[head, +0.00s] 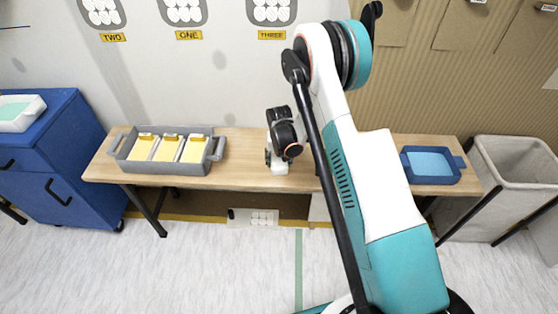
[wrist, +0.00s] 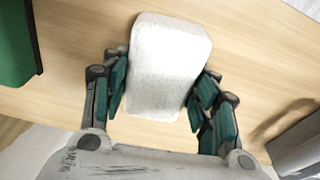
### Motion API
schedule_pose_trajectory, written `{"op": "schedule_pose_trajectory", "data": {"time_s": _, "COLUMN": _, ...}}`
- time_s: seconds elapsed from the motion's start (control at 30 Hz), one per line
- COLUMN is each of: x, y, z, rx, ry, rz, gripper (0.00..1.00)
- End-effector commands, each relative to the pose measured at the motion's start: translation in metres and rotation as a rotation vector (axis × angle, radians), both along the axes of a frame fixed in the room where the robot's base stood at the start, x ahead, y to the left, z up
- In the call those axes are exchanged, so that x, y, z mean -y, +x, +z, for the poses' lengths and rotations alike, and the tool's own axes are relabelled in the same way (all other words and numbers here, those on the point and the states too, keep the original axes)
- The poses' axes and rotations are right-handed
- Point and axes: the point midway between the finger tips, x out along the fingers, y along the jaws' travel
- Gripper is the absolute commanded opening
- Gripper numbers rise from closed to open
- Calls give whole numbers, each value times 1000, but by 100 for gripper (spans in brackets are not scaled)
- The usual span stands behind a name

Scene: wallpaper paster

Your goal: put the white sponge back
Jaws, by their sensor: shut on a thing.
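The white sponge (wrist: 168,65) is a speckled white block with rounded corners, seen in the wrist view between my gripper's (wrist: 160,95) two teal fingers. The fingers press on its left and right sides. The wood table (wrist: 85,25) lies beneath it; whether the sponge touches the table I cannot tell. In the head view my gripper (head: 279,158) is over the middle of the table, with a small white part at its lower end. My arm hides some of the table to the right.
A grey tray (head: 115,149) with yellow-labelled white compartments stands on the table's left. A blue tray (head: 457,179) with a light blue inside sits at the right end. A blue cabinet (head: 75,180) stands left, a bin (head: 500,190) right.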

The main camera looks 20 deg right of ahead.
Motion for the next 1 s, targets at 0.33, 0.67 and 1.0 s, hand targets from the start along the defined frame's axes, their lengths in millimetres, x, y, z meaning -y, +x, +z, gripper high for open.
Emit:
{"op": "schedule_pose_trajectory", "data": {"time_s": 0.33, "x": 0, "y": 0, "z": -2, "rx": 0, "ry": 0, "rz": 0, "gripper": 74}}
{"op": "schedule_pose_trajectory", "data": {"time_s": 0.67, "x": 0, "y": 0, "z": -2, "rx": 0, "ry": 0, "rz": 0, "gripper": 74}}
{"op": "schedule_pose_trajectory", "data": {"time_s": 1.0, "x": -3, "y": -6, "z": 40, "rx": 0, "ry": 0, "rz": 0, "gripper": 74}}
